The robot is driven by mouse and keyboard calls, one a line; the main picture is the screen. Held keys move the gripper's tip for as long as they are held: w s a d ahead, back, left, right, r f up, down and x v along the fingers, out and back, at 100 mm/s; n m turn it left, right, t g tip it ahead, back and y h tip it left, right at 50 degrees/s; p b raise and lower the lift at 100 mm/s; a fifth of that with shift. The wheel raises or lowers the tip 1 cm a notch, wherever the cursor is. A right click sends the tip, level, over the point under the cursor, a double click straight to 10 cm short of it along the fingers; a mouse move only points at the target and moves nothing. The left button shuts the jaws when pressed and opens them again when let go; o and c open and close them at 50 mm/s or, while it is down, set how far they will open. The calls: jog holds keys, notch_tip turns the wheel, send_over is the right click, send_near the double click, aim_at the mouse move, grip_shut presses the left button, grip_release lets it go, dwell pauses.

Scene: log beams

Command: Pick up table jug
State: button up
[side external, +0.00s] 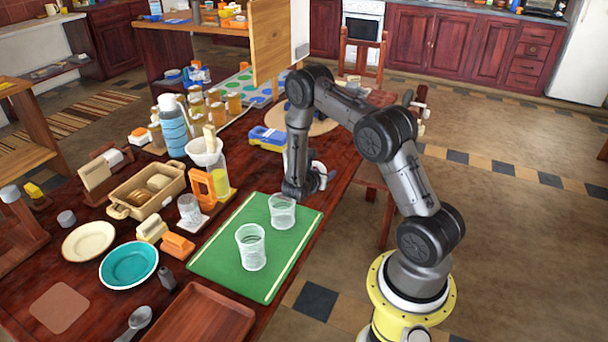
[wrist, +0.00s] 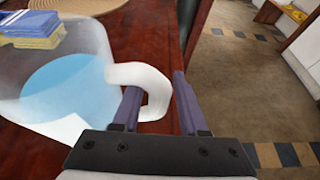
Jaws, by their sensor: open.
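The table jug (wrist: 65,80) is a translucent vessel with a blue round bottom or contents and a white looped handle (wrist: 150,74). It fills the left of the wrist view, on the dark red wooden table. My gripper (wrist: 156,84) is open, with its two purple-grey fingers spread at the handle. The outer part of the handle lies between the fingers; contact cannot be told. In the side external view my gripper (side external: 318,181) is low at the table's right edge, beyond the green mat. The jug there is mostly hidden behind my arm.
A blue and yellow item (side external: 267,137) and a round woven mat (side external: 318,126) lie close by. Two clear glasses (side external: 251,247) (side external: 282,211) stand on the green mat (side external: 214,260). Jars, bottles and dishes crowd the table's left. Open floor (side external: 510,220) lies right.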

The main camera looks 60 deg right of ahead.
jog(key=shift+d+f, duration=0.2)
jog(key=shift+d, duration=0.25)
grip_shut()
jog(key=shift+r, duration=0.1)
dwell(1.0)
